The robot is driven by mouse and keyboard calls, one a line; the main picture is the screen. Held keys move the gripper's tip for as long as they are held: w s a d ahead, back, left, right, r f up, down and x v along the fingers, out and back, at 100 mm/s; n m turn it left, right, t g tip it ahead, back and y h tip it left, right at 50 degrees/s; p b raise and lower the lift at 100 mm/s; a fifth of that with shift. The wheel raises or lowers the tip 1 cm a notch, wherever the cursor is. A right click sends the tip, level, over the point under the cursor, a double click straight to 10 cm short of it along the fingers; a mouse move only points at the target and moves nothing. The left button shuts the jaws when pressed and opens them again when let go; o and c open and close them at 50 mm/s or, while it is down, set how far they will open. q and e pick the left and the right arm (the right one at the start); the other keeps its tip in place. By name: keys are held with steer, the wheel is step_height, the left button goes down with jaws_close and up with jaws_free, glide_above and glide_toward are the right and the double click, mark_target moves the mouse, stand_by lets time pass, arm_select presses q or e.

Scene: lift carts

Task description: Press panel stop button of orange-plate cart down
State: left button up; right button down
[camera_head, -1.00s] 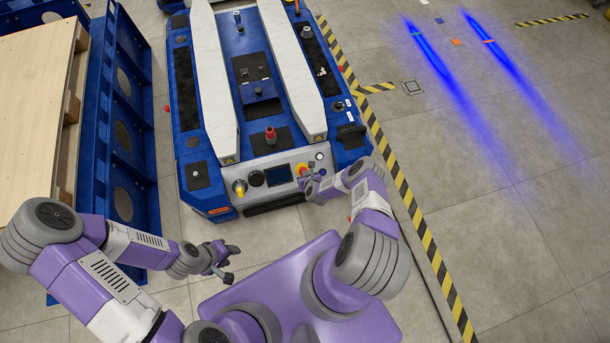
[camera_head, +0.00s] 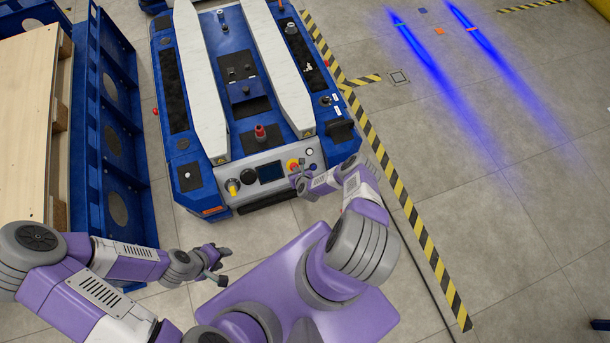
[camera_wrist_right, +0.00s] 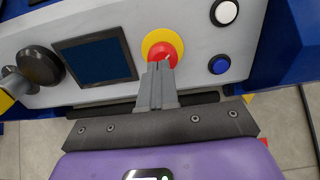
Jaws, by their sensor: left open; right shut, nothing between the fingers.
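The blue and grey cart (camera_head: 190,203) stands in front of me, with a small orange plate (camera_head: 212,211) low at its front left corner. Its grey front panel carries the stop button (camera_head: 293,164), red on a yellow ring; it also shows in the right wrist view (camera_wrist_right: 163,46). My right gripper (camera_head: 298,180) is shut and empty at the panel. In the right wrist view its fingertips (camera_wrist_right: 159,66) overlap the lower part of the red button; I cannot tell whether they touch it. My left gripper (camera_head: 221,266) is open and empty above the floor, away from the cart.
The panel also has a dark screen (camera_wrist_right: 94,56), a black knob (camera_wrist_right: 39,64), a white button (camera_wrist_right: 225,11) and a blue button (camera_wrist_right: 219,65). A blue rack (camera_head: 112,140) with a wooden pallet (camera_head: 30,120) stands at left.

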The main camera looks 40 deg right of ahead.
steer(key=p+v, duration=0.4)
steer(key=v, duration=0.7)
steer(key=shift+s, duration=0.35)
steer(key=shift+r, duration=0.15)
steer(key=a+r+n+g+y+p, duration=0.1)
steer(key=a+r+n+g+y, duration=0.35)
steer(key=a+r+n, duration=1.15)
steer(key=s+a+r+n+g+y, duration=0.1)
steer(key=s+r+n, duration=0.4)
steer(key=n, duration=0.5)
steer(key=s+a+r+n+g+y+p, duration=0.1)
steer(key=s+r+n, duration=0.4)
steer(key=n, duration=0.5)
steer(key=shift+s+a+r+n+g, duration=0.3)
steer(key=shift+s+a+g, duration=0.6)
steer(key=shift+s+g, duration=0.15)
